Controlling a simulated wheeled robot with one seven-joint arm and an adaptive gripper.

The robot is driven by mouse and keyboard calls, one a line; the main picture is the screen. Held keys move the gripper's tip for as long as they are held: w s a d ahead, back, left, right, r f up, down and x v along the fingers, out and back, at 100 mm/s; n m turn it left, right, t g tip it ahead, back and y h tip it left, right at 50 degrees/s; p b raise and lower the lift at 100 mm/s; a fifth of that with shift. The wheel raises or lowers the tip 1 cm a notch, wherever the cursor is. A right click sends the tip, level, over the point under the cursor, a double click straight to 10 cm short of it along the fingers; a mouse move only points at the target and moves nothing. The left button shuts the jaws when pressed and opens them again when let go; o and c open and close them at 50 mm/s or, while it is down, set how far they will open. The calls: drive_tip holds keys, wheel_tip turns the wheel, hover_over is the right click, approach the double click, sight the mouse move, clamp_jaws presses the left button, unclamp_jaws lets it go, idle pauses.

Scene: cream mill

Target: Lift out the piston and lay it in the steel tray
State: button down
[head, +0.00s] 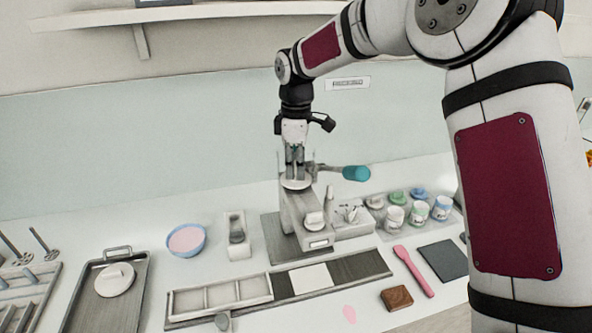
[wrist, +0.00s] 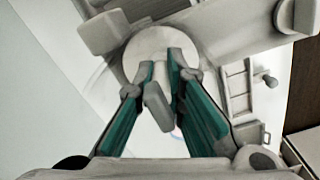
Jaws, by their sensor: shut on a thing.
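My gripper (head: 295,165) is over the mill (head: 303,215) at the back middle of the counter. Its teal-padded fingers (wrist: 160,88) are shut on a narrow grey grip (wrist: 158,108), which appears to be part of the piston. A pale round disc shows beyond the fingertips in the wrist view (wrist: 152,42) and just below them in the head view (head: 295,184). Whether it is the piston's face or the mill's top, and whether it is clear of the mill, I cannot tell. The steel tray (head: 82,306) stands at the left front, with a pale round lid-like piece (head: 114,279) on it.
A teal handle (head: 356,173) sticks out right of the mill. A blue bowl of pink cream (head: 186,240) and a small white stand (head: 238,238) lie between mill and tray. A divided tray (head: 220,297) is in front; several jars (head: 418,211) stand right.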

wheel_tip(320, 180, up, 18)
drive_tip(key=b, duration=0.3)
drive_tip(key=shift+b, duration=0.35)
drive_tip(key=shift+f, duration=0.15)
